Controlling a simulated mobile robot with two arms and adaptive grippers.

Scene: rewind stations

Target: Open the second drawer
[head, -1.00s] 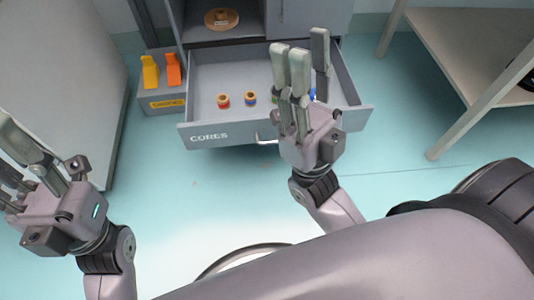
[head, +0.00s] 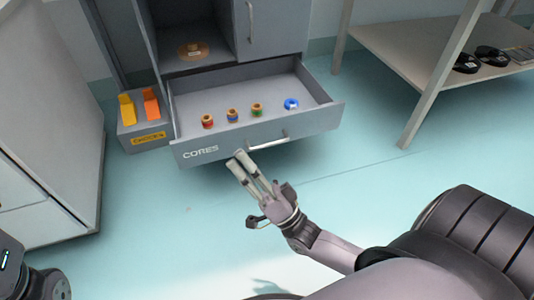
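The grey drawer labelled CORES (head: 200,153) is pulled out of the grey cabinet, showing its inside. Its pale bar handle (head: 268,141) is on the front panel. Three small cores with coloured bands (head: 232,115) and a blue ring (head: 291,103) lie inside. My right gripper (head: 237,160) is in front of the drawer, left of the handle, its fingers pointing at the lower front panel. Nothing shows in its fingers, and the gap between them is unclear. Only a part of my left gripper's body (head: 8,258) shows at the lower left edge; its fingers are out of frame.
A grey bin (head: 128,140) with a yellow and an orange piece stands left of the drawer. An open compartment above holds a brown disc (head: 193,51). A shelf table (head: 400,45) with black reels stands right. The floor in front is clear.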

